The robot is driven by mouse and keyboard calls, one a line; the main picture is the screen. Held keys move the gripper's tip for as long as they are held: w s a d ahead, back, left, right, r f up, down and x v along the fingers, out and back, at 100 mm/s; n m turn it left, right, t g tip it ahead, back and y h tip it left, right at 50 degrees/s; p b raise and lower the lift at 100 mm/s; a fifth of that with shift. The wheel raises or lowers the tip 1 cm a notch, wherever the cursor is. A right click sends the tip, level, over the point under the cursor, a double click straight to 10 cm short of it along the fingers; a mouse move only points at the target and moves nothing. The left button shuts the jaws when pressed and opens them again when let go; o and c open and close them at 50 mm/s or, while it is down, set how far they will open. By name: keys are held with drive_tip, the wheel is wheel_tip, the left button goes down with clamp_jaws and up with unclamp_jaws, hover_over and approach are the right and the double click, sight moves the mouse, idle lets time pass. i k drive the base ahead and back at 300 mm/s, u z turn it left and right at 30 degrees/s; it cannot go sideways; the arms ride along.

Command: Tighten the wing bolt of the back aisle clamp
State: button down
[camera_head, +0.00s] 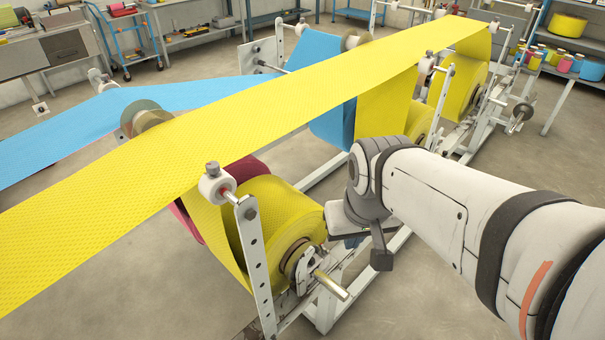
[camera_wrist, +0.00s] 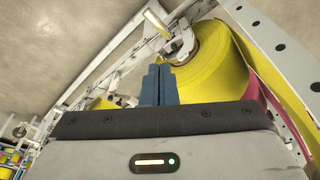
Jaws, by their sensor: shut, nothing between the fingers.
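My gripper (camera_wrist: 158,82) is shut and empty, its two dark blue fingers side by side in the wrist view. Ahead of them is a yellow film roll (camera_wrist: 205,58) on a frame, with a pale metal clamp (camera_wrist: 180,44) at its shaft end. The fingertips appear just short of the clamp; I cannot tell whether they touch it. In the head view the near yellow roll (camera_head: 285,222) has a clamp (camera_head: 308,262) at its shaft end, and my wrist is just right of this roll. The fingertips are hidden there. I cannot make out a wing bolt or which clamp is the back aisle one.
A perforated white upright (camera_head: 258,268) stands left of the near clamp, and a metal shaft end (camera_head: 331,286) sticks out towards the aisle. A wide yellow web (camera_head: 240,110) runs overhead. More rolls stand farther back. The floor (camera_head: 420,300) in front is clear.

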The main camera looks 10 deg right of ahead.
sight(324, 251)
drive_tip(key=u, duration=1.15)
drive_tip(key=k, duration=0.95)
drive_tip(key=z, duration=1)
drive_tip(key=i, duration=1)
drive_tip(key=z, duration=0.05)
